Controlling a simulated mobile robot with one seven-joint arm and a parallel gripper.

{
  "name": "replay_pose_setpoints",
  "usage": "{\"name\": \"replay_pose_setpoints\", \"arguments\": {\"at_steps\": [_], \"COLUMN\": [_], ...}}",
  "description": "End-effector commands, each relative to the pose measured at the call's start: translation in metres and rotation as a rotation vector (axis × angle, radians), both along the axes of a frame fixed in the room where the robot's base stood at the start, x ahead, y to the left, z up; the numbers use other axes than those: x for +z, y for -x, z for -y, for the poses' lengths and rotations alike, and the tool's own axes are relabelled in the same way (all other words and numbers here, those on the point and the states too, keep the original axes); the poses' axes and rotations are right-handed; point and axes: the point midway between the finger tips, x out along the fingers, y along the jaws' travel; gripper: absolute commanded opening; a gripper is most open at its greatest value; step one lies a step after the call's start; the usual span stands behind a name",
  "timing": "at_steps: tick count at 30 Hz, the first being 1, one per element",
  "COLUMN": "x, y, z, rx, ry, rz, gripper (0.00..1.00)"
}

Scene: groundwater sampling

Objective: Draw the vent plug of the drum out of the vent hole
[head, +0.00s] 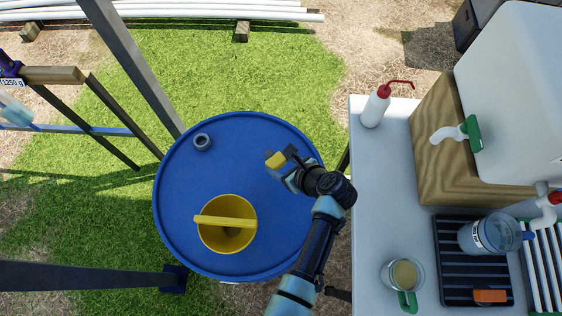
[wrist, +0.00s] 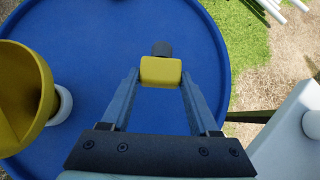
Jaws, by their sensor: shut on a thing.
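The blue drum (head: 180,205) stands on the grass with its lid facing up. The vent plug shows as a yellow block (head: 275,159) at the right part of the lid. My gripper (head: 281,162) is over the lid there. In the wrist view my gripper (wrist: 160,82) is shut on the yellow plug (wrist: 160,71), one finger on each side. The vent hole itself is not clearly seen.
A yellow funnel (head: 212,238) with a bar across it stands on the lid, left of my gripper. A grey ring fitting (head: 202,142) is at the lid's upper left. A white table (head: 378,190) with a wash bottle (head: 374,108) and a mug (head: 402,274) is close on the right.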

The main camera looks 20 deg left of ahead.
Motion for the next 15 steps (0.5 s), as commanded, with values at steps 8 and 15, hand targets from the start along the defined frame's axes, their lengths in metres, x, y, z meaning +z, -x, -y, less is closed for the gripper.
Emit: {"name": "replay_pose_setpoints", "arguments": {"at_steps": [8, 15], "x": [-0.017, -0.042], "y": [0.000, 0.000], "z": [0.000, 0.000], "rx": [-0.001, -0.001], "ry": [0.000, 0.000], "rz": [0.001, 0.001], "gripper": [0.17, 0.17]}}
